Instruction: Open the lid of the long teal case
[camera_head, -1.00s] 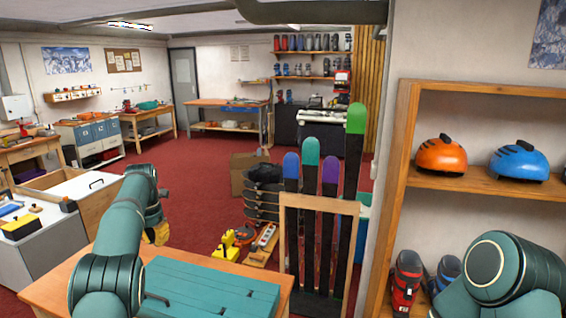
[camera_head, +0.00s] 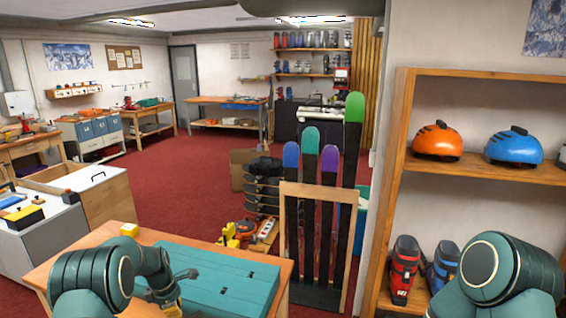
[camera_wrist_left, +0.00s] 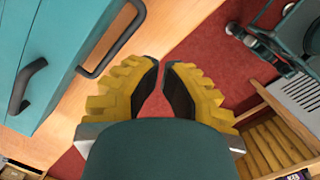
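The long teal case (camera_head: 225,283) lies shut on a wooden bench in the head view. Its teal surface (camera_wrist_left: 60,45) fills the upper left of the left wrist view. There, one dark handle (camera_wrist_left: 27,88) sits on the case, and another dark bar handle (camera_wrist_left: 118,43) juts past its edge over the wood. My left gripper (camera_wrist_left: 163,70) has yellow fingers with dark pads, set apart with nothing between them. It is beside the case, close to the jutting handle but not around it. In the head view the left gripper (camera_head: 170,302) is partly hidden by my arm. My right gripper is out of view.
A small yellow block (camera_head: 129,230) sits at the back left of the bench top (camera_head: 95,245). A wooden rack with upright skis (camera_head: 320,195) stands just behind the bench's right side. Shelves with helmets (camera_head: 438,142) and boots (camera_head: 405,270) stand at the right.

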